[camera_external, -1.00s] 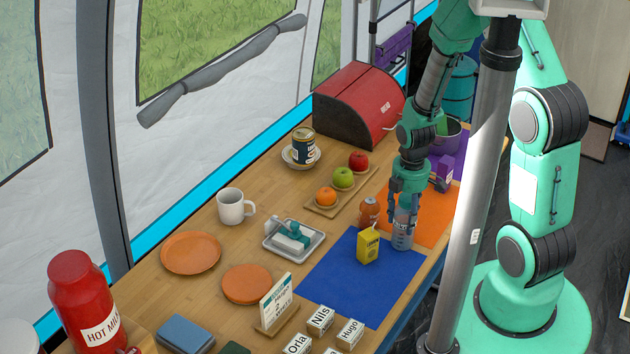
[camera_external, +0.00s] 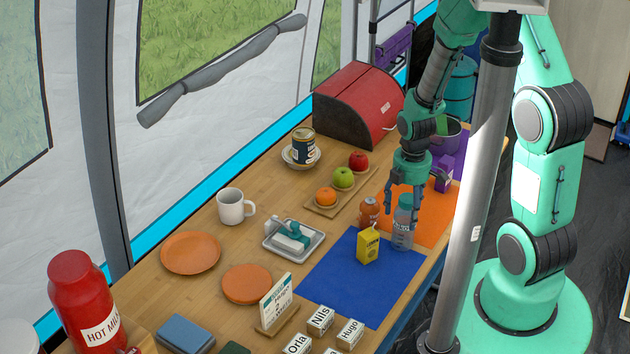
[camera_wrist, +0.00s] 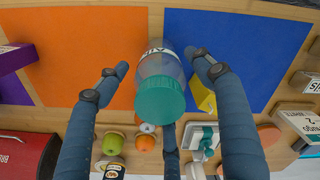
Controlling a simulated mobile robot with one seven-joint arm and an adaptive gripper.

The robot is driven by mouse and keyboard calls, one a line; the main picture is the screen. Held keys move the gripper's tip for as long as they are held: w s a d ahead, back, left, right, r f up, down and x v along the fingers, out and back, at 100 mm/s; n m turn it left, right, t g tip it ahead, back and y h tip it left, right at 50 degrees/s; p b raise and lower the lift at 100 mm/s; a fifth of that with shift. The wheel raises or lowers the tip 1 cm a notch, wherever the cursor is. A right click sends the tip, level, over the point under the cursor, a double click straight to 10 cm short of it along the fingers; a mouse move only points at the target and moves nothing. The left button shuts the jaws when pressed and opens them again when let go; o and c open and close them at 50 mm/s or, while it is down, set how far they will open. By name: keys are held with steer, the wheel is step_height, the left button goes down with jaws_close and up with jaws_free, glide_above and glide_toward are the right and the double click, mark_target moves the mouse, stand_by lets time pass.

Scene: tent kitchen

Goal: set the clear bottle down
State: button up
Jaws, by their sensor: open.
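The clear bottle (camera_external: 403,230) with a teal cap stands upright at the far right corner of the blue mat (camera_external: 350,292), near its border with the orange mat (camera_external: 437,221). My gripper (camera_external: 403,205) is open above and around the top of the bottle, its fingers apart from it. In the wrist view the bottle (camera_wrist: 160,82) stands between the spread fingers of my gripper (camera_wrist: 160,85), its teal cap toward the camera. The bottle's base is partly hidden in the wrist view.
A yellow lemon carton (camera_external: 368,246) stands left of the bottle, and an orange-brown bottle (camera_external: 369,211) stands behind it. The blue mat's front is clear.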

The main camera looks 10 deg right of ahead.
step_height(320, 180, up, 10)
steer(key=shift+f+p, duration=0.25)
steer(key=shift+p, duration=0.75)
steer(key=shift+r, duration=0.25)
steer(key=s+d+r+m+t, duration=0.1)
steer(key=s+d+r+m, duration=0.2)
steer(key=r, duration=0.6)
steer(key=s+d+r+m+t, duration=0.25)
steer(key=r+m, duration=0.35)
steer(key=r, duration=0.3)
steer(key=s+d+r+m+t, duration=0.1)
steer(key=s+d+r+m, duration=0.2)
steer(key=r, duration=0.7)
steer(key=s+r+m+t, duration=0.1)
steer(key=s+r+m, duration=0.5)
steer(key=s, duration=0.1)
steer(key=shift+s+d, duration=0.25)
steer(key=shift+d, duration=0.1)
